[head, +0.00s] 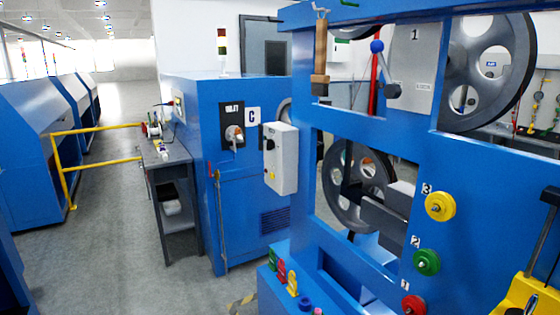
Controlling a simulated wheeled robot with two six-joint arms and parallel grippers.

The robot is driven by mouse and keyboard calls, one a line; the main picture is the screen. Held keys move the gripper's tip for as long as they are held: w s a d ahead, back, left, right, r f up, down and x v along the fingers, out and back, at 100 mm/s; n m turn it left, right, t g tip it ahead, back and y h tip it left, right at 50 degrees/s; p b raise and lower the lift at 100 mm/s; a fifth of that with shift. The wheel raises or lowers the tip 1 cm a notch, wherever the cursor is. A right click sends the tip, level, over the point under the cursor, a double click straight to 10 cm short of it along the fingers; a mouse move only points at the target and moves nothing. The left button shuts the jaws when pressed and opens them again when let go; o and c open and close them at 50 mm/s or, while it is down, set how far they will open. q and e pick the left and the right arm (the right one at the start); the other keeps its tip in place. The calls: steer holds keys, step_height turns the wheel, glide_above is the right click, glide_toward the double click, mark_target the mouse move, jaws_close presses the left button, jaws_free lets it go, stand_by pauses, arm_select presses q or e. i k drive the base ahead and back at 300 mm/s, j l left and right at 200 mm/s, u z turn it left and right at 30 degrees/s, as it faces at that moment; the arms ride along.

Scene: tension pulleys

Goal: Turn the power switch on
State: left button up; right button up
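A light grey box (283,160) is mounted on the near right edge of a blue machine cabinet (235,215) left of centre. It has a small dark knob or handle on its left side and a small yellow label low on its front. A black panel (239,113) with a round metallic fitting (234,134) is on the cabinet face, left of a white plate marked C (253,116). I cannot tell for certain which of these is the power switch, nor its setting. Neither of my grippers shows in the head view.
A blue frame (380,118) with large grey pulleys (488,62) and yellow, green and red numbered knobs (440,206) fills the right. A dark workbench (168,153) and yellow railing (100,131) stand left. The grey floor (110,240) between is open.

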mark_target(271, 145)
steer(key=i+j, duration=0.15)
steer(key=j, duration=0.15)
steer(key=i+j, duration=0.2)
steer(key=i+j+z, duration=0.1)
steer(key=j, duration=0.35)
steer(key=i+j, duration=0.2)
steer(key=j+z, duration=0.05)
steer(key=j, duration=0.05)
